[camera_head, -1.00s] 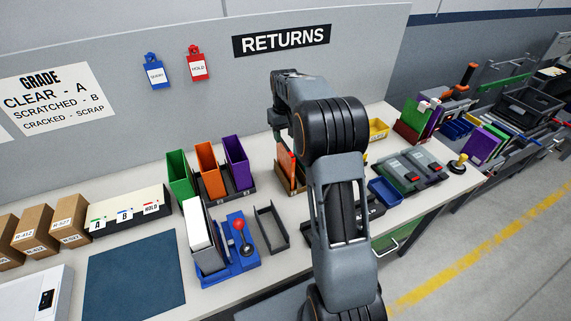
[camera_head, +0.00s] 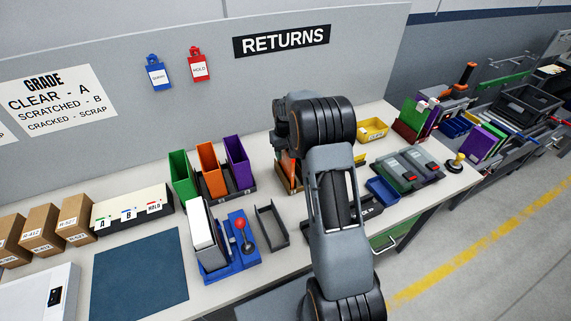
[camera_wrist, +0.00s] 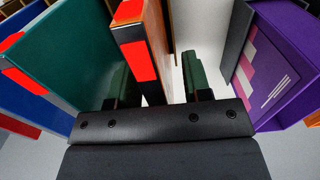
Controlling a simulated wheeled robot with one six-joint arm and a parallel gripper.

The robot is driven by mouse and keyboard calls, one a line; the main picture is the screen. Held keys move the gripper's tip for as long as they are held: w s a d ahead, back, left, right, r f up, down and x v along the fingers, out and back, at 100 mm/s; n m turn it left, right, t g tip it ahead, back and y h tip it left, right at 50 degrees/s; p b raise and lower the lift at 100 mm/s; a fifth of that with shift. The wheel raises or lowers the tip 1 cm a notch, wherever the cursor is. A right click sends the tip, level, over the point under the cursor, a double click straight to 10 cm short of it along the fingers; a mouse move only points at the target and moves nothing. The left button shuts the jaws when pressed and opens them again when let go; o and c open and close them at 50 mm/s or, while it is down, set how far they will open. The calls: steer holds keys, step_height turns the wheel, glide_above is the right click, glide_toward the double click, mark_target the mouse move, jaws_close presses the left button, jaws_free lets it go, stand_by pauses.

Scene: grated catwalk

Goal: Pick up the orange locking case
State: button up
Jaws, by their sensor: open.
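The orange locking case (camera_wrist: 156,42) stands upright in the wrist view, its edge toward me with a bright red strip on it. In the head view, an orange case (camera_head: 287,172) shows partly behind my arm; most of it is hidden. My gripper (camera_wrist: 157,84) is open, with one dark green finger on each side of the orange case's near edge in the wrist view. I cannot tell whether either finger touches it. In the head view my gripper is hidden behind the arm.
A green case (camera_wrist: 75,60) stands close on the left and a purple case (camera_wrist: 283,62) on the right. On the bench, a rack holds green, orange (camera_head: 212,170) and purple cases.

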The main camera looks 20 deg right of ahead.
jaws_close()
stand_by(0.3)
stand_by(0.3)
